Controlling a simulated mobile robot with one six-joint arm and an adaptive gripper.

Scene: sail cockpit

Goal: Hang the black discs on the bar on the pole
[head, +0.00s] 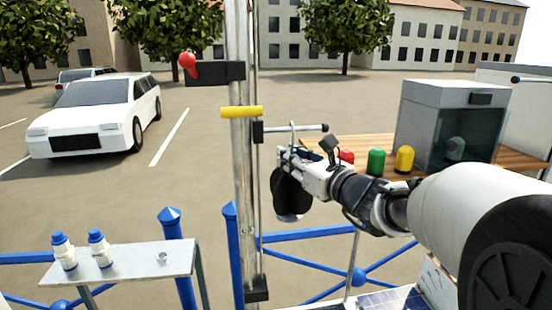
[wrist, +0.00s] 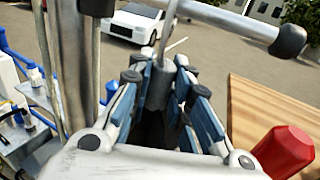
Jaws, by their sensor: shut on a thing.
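The bar (head: 300,129) sticks out to the right from a dark mount on the upright metal pole (head: 240,160) and ends in a dark knob. In the wrist view the bar (wrist: 225,18) crosses the top. My gripper (head: 287,158) is just below the bar, shut on the grey stem (wrist: 157,88) of the black discs. The black discs (head: 290,190) hang below my fingers, partly hidden by them. A thin hook (head: 292,126) above my gripper reaches up over the bar's height. I cannot tell whether it rests on the bar.
A wooden top (head: 330,142) at right carries red, green (head: 376,162) and yellow (head: 404,159) pieces and a glass-fronted box (head: 450,125). A yellow handle (head: 242,112) and a red-knobbed lever (head: 188,64) are on the pole. A shelf (head: 130,262) with two bottles stands at lower left.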

